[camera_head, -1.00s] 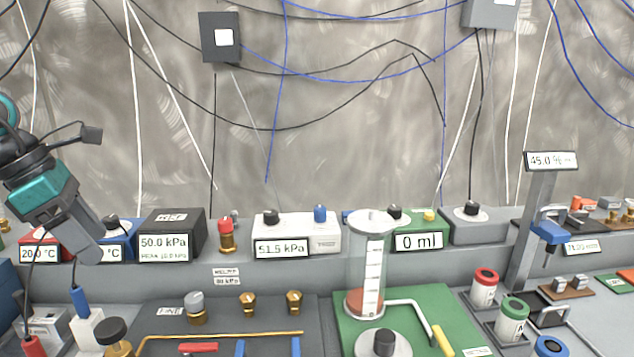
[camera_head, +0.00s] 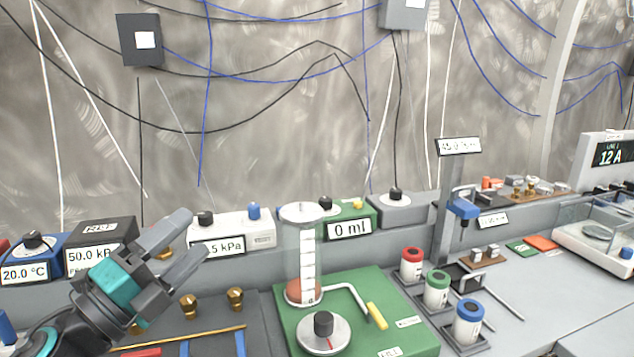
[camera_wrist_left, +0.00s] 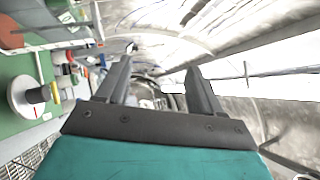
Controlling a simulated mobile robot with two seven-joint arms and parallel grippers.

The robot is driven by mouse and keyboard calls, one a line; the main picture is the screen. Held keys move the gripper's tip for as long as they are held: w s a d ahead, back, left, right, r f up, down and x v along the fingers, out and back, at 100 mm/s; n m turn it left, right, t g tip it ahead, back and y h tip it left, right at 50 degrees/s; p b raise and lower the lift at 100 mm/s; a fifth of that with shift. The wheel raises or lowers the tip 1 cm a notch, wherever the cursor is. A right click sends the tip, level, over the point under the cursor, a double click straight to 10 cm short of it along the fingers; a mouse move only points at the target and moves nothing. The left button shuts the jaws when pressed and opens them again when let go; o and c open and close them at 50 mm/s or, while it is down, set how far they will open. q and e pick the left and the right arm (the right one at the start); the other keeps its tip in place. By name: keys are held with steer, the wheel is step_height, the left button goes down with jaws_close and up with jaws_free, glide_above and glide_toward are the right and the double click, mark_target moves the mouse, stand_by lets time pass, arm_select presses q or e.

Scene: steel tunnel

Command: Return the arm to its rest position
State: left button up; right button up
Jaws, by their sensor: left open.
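My left gripper (camera_head: 184,243) comes in from the lower left of the head view, teal and dark grey. Its two grey fingers are spread and point up and to the right, with nothing between them. It is in front of the 50.0 kPa box (camera_head: 103,240) and the white 51.5 kPa box (camera_head: 232,231), partly hiding both. In the left wrist view the gripper's two fingers (camera_wrist_left: 160,88) also stand apart and empty. The right gripper is not in view.
A green board (camera_head: 350,290) carries a clear cylinder (camera_head: 301,250) and a round knob (camera_head: 323,333). Red, green and blue-topped jars (camera_head: 437,290) stand right of it. A post with a display (camera_head: 459,147) rises behind them. Bench at the right front (camera_head: 560,320) is clear.

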arm_select(q)
steer(key=s+a+f+n+g+y, duration=0.2)
steer(key=s+a+f+n+y, duration=0.1)
steer(key=f+n+y, duration=0.55)
steer(key=s+a+f+n+g+y, duration=0.25)
steer(key=s+f+n+y, duration=0.2)
steer(key=f+n, duration=0.6)
steer(key=s+d+f+n+g+h, duration=0.1)
steer(key=s+d+f+n+g, duration=0.15)
steer(key=s+f+g, duration=0.45)
steer(key=s+d+f+n+g, duration=0.1)
steer(key=s+f+n+g, duration=0.25)
steer(key=s, duration=0.65)
steer(key=w+d+f+t+h, duration=0.1)
steer(key=w+d+f+t, duration=0.2)
steer(key=w+f+t, duration=0.4)
step_height(320, 180, down, 3)
steer(key=shift+r+m+t+h+b, duration=0.1)
steer(key=shift+m+t+h+b, duration=0.2)
steer(key=shift+t+h+b, duration=0.15)
